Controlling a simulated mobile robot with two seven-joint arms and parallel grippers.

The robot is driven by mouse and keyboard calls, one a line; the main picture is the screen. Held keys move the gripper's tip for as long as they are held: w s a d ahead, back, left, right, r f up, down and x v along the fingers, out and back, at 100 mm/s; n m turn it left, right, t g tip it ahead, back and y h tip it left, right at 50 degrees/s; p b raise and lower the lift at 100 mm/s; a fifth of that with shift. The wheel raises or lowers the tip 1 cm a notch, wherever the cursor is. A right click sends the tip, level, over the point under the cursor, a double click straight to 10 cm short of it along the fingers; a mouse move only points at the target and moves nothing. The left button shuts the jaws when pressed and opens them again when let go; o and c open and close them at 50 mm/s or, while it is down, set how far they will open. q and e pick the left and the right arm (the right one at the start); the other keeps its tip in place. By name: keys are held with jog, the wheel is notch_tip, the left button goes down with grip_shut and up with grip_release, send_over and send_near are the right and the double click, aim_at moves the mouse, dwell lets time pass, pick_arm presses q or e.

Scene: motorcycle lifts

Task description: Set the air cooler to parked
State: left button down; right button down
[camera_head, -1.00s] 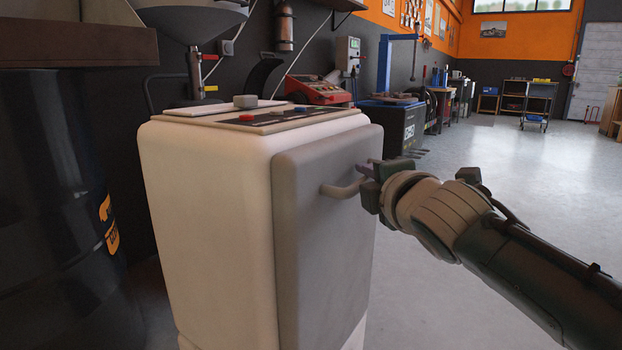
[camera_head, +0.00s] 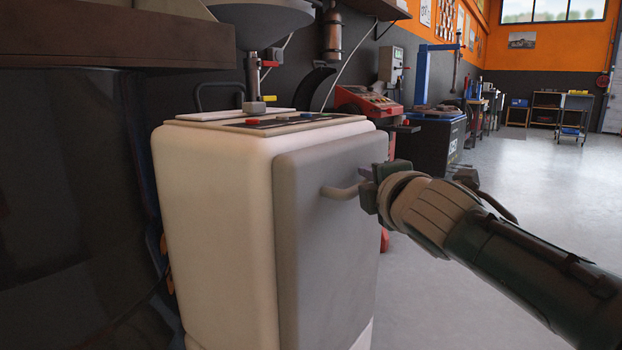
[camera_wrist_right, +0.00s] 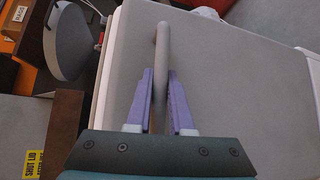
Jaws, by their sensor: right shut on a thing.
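A grey bar handle (camera_head: 340,191) sticks out of the panel. My right gripper (camera_head: 367,188) is at the handle's right end and shut on it. In the right wrist view the purple fingers (camera_wrist_right: 159,100) stand on both sides of the handle (camera_wrist_right: 162,50). My left gripper is in neither view.
A dark drum (camera_head: 70,200) stands close on the left under a brown shelf (camera_head: 120,40). A red machine (camera_head: 365,102) and a dark cabinet with a blue post (camera_head: 435,135) stand behind the cooler. The floor (camera_head: 520,185) on the right is clear.

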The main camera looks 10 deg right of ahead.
jog(key=shift+w+a+r, duration=0.15)
jog(key=shift+a+r, duration=0.1)
jog(key=shift+r, duration=0.15)
jog(key=c, duration=1.2)
grip_release()
jog(key=o, duration=0.4)
jog(key=shift+s+f, duration=0.2)
jog(key=shift+s, duration=0.1)
jog(key=shift+s+r+p, duration=0.15)
jog(key=shift+p, duration=0.25)
jog(key=s+p, duration=0.5)
jog(key=s, duration=0.4)
jog(key=shift+s+a+r, duration=0.25)
jog(key=shift+a+r, duration=0.05)
jog(key=shift+r, duration=0.05)
